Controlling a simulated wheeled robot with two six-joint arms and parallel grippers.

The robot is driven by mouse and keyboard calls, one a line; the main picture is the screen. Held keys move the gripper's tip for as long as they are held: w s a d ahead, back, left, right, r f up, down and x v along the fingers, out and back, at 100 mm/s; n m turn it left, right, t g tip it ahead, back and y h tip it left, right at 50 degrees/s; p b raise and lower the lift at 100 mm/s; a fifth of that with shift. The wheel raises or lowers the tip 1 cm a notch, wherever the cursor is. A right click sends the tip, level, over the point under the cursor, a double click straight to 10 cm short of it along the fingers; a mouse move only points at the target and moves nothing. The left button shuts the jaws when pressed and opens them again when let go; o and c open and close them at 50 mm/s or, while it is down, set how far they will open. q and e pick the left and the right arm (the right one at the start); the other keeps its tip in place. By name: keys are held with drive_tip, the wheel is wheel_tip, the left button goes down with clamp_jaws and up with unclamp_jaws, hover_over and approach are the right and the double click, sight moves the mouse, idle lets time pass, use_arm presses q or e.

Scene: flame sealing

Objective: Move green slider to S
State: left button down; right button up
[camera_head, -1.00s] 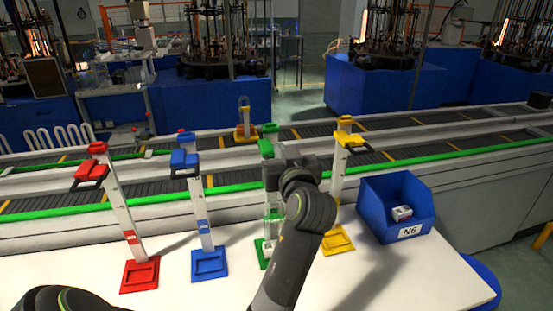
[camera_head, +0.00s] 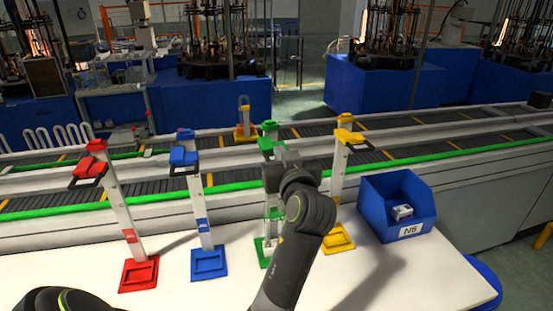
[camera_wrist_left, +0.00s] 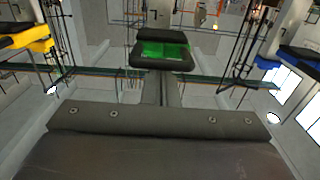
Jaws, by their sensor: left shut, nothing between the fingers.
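The green slider (camera_head: 266,144) sits high on the green-capped post, just under its cap (camera_head: 270,127). A green base (camera_head: 263,250) stands on the white table. In the left wrist view the slider's green underside (camera_wrist_left: 165,50) and black frame show from below. My left gripper (camera_head: 285,172) is in front of this post, below the slider, and partly hides the post. In the left wrist view its fingers (camera_wrist_left: 168,86) are shut and empty, pointing towards the slider's underside. Whether they touch it is unclear. I see no S mark. My right gripper is not in view.
Red (camera_head: 88,167) and blue (camera_head: 184,157) sliders are high on posts to the left. A yellow slider (camera_head: 351,137) is on the right post. A blue bin (camera_head: 375,220) labelled N6 stands further right. A conveyor (camera_head: 440,145) runs behind the table.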

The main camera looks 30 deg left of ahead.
use_arm(q)
wheel_tip(320, 180, down, 15)
drive_tip(key=b, duration=1.1)
drive_tip(key=shift+r, duration=0.2)
idle(1.8)
drive_tip(key=shift+r, duration=0.1)
drive_tip(key=shift+r+p, duration=0.55)
drive_tip(key=shift+r, duration=0.15)
